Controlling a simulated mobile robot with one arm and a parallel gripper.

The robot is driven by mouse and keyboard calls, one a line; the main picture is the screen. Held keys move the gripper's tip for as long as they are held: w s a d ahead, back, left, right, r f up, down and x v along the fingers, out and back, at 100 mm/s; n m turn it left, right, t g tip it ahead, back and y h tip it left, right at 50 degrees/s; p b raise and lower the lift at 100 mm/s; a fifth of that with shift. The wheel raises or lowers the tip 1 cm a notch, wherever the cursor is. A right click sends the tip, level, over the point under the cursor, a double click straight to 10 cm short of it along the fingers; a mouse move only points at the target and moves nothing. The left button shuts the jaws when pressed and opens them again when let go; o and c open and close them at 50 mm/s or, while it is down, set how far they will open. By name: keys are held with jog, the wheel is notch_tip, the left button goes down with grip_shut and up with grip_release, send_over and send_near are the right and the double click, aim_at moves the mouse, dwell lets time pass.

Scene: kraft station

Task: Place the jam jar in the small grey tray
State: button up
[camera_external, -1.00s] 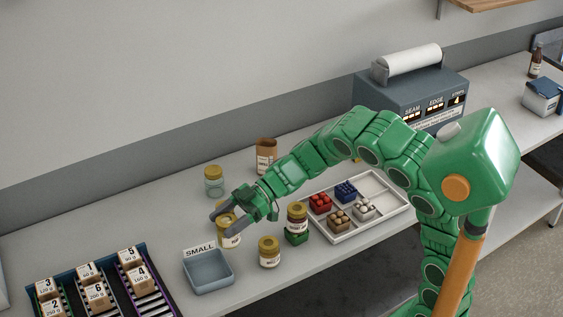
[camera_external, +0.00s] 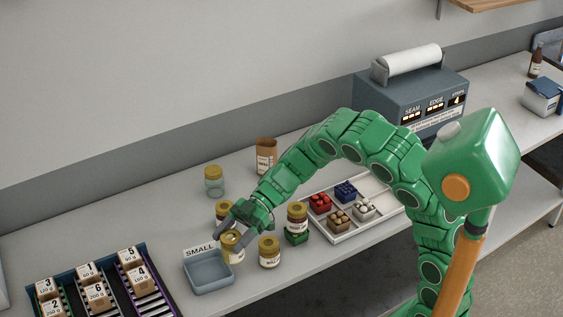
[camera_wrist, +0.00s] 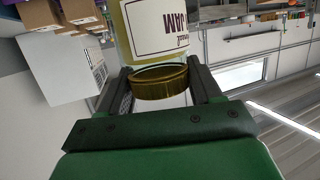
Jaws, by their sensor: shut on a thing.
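The jam jar (camera_external: 234,254) has a gold lid and a pale label. In the wrist view the jar (camera_wrist: 157,38) shows upside down, with "JAM" on its label and its lid between my two fingers. My gripper (camera_external: 231,237) is shut on the jar from above, at the lid. The small grey tray (camera_external: 209,274) is open and empty, with a "SMALL" sign at its back edge. The jar is just right of the tray, outside it. I cannot tell whether its base touches the table.
Gold-lidded jars stand close by: one behind (camera_external: 222,209), one to the right (camera_external: 269,253), and one on a green block (camera_external: 297,217). A clear jar (camera_external: 214,182) is farther back. A rack of numbered boxes (camera_external: 98,284) lies left of the tray. A divided parts tray (camera_external: 352,232) is at right.

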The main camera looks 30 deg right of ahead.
jog(key=shift+w+a+f, duration=0.95)
jog(key=shift+w+f, duration=0.15)
jog(key=shift+f, duration=0.7)
jog(key=shift+w+a+f, duration=0.9)
jog(key=shift+w+f, duration=0.25)
jog(key=shift+f, duration=0.6)
jog(key=shift+w+a+f, duration=0.95)
jog(key=shift+w+f, duration=0.15)
jog(key=shift+f, duration=0.7)
jog(key=shift+f, duration=0.1)
jog(key=o, duration=1.3)
jog(key=shift+o, duration=0.2)
jog(key=v, duration=1.2)
jog(key=shift+o, duration=0.3)
